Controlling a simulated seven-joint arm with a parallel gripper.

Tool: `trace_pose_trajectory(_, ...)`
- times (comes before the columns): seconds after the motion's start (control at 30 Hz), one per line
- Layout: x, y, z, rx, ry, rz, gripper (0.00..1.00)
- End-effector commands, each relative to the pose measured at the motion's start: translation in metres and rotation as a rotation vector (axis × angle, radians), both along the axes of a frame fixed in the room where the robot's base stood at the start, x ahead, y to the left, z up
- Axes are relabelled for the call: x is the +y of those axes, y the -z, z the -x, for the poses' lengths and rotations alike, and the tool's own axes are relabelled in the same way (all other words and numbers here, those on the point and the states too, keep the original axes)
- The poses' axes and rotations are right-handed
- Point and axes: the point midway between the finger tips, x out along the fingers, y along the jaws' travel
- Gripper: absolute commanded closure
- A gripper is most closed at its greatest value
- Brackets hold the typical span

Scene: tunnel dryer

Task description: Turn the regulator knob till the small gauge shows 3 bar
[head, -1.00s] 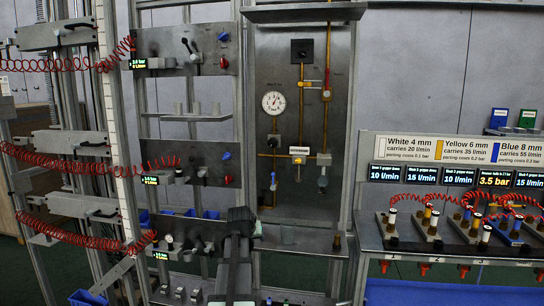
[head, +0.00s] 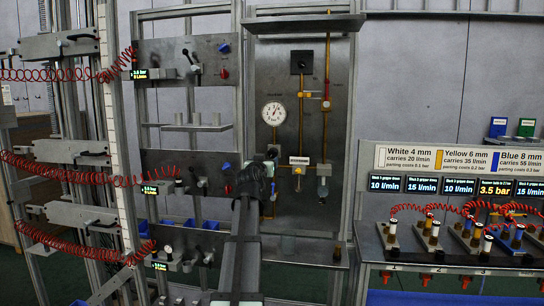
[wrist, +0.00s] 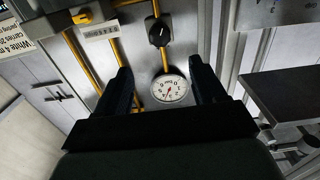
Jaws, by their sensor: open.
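The regulator knob (wrist: 158,33) is black and round, with a light mark, on the upper middle of the wrist view. A white round gauge (wrist: 169,88) sits below it there, between my fingers; its reading is too small to be sure of. In the head view the gauge (head: 274,113) is on the grey panel, above the knob (head: 272,149), which is partly hidden by my gripper. My gripper (wrist: 161,68) is open and empty, its two dark fingers apart. In the head view my gripper (head: 256,172) is in front of the panel's lower left.
A yellow pipe (head: 327,75) with a red-handled valve and a counter (head: 299,160) lie right of the knob. Red coiled hoses (head: 75,175) hang at left. A bench (head: 450,257) with several hose fittings stands at right.

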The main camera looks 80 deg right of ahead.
Motion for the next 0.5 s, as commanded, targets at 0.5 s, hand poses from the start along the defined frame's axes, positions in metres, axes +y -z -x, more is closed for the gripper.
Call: trace_pose_trajectory(0.5,-0.05,0.0,0.0,-0.014,0.002,-0.007,0.3)
